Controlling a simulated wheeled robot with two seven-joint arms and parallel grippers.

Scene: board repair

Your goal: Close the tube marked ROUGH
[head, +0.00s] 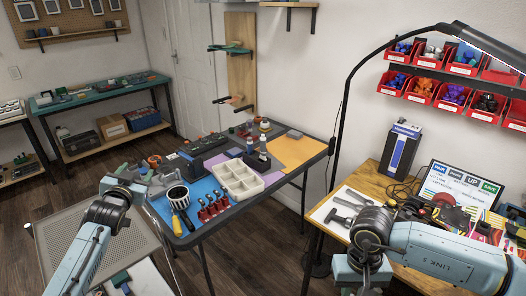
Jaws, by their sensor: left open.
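I cannot read the word ROUGH on anything in the head view. Several small red pieces (213,209) stand in a row at the front of the folding table. Upright bottle-like items, one of them dark and white (264,143), stand behind the white tray. I cannot tell whether any of these is the named tube, or whether its cap is on. My left gripper (143,178) is open at the table's left end, near the striped round container, and seems empty. My right arm reaches in from the right, but its fingertips do not show.
The folding table (290,178) holds a compartmented white tray (237,181), a striped container (177,195), and a yellow-handled tool (186,218). A wooden bench (385,180) with a lamp and a blue-white box (401,149) stands right. Red bins (421,90) hang above it.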

